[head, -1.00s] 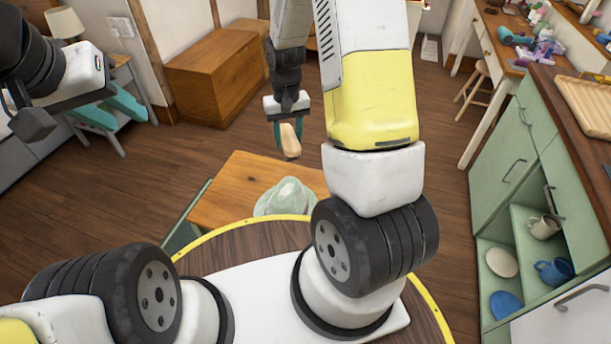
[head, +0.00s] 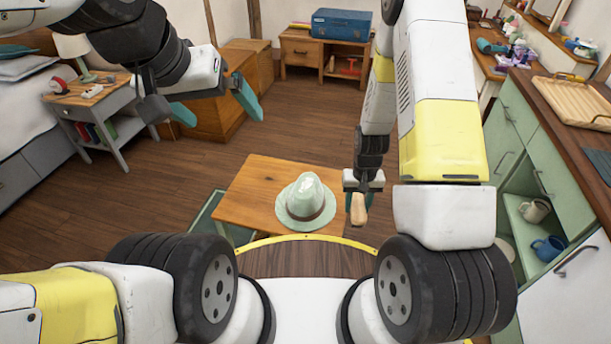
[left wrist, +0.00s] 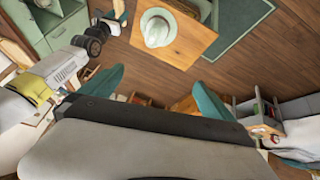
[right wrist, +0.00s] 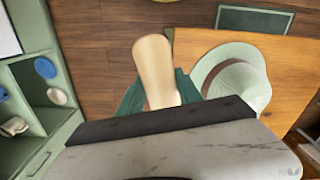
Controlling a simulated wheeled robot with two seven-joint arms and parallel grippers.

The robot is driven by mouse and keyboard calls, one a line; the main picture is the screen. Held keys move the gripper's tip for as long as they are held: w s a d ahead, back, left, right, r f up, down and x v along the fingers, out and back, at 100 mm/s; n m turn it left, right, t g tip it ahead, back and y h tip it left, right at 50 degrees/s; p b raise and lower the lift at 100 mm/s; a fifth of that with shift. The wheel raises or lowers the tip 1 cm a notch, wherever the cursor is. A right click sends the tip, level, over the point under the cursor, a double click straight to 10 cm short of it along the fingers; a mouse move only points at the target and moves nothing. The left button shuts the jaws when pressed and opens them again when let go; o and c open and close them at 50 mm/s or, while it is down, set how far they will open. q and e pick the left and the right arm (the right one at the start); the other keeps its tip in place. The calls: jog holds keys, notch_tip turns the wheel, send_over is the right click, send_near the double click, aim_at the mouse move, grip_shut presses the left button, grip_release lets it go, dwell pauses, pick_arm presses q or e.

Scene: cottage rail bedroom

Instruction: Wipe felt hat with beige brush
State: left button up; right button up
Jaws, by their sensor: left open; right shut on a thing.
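The felt hat (head: 306,199) is pale mint green with a brown band and lies brim down on the small wooden table (head: 248,190). It also shows in the left wrist view (left wrist: 157,30) and at the right of the right wrist view (right wrist: 238,84). My right gripper (head: 361,192) is shut on the beige brush (head: 358,209), just right of the hat and apart from it. The brush (right wrist: 155,70) points out from between the teal fingers; its bristles cannot be made out. My left gripper (head: 217,108) is open and empty, raised well left of the hat.
Green cabinets (head: 515,150) with a wooden counter stand at the right. A grey nightstand (head: 105,112) and a bed (head: 25,90) stand at the left. A blue case (head: 341,23) sits on a low desk at the back.

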pick_arm(q)
jog(key=c, duration=0.5)
jog(key=shift+w, duration=0.35)
jog(key=c, duration=0.4)
jog(key=shift+g, duration=0.8)
jog(key=w, duration=0.2)
jog(key=w+f, duration=0.1)
jog(key=w, duration=0.2)
jog(key=w+f, duration=0.1)
jog(key=w, duration=0.1)
jog(key=shift+w+f, duration=0.15)
jog(key=shift+w, duration=0.05)
grip_shut()
jog(key=m+g+y, duration=0.2)
jog(key=g, duration=0.3)
send_over(276, 203)
notch_tip(276, 203, down, 33)
jog(key=shift+f, duration=2.6)
jog(key=shift+f, duration=3)
